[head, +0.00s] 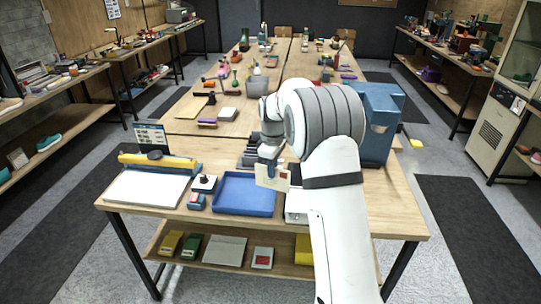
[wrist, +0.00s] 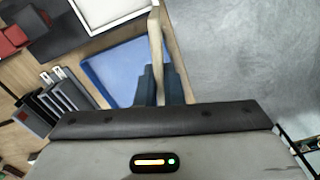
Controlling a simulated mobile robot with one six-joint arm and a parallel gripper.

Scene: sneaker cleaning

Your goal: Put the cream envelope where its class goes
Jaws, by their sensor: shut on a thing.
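The cream envelope (head: 268,180) is upright in my gripper (head: 270,160), above the bench near its front. A small reddish mark shows on its face. In the wrist view the envelope (wrist: 156,45) shows edge-on between the two dark blue fingers of my gripper (wrist: 160,80), which are shut on it. A blue tray (head: 245,194) lies on the bench, left of and below the envelope; it looks empty and also shows in the wrist view (wrist: 110,68). A white-rimmed tray (head: 292,217) lies right of the blue tray, mostly hidden behind my arm. The wrist view shows its rim (wrist: 95,32).
A dark slotted rack (head: 249,153) stands behind the blue tray. A stamp (head: 204,184), a white pad (head: 143,189) and a small dark sign (head: 151,135) are to the left. A tall blue machine (head: 380,125) stands right of my arm. The front edge drops to the floor.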

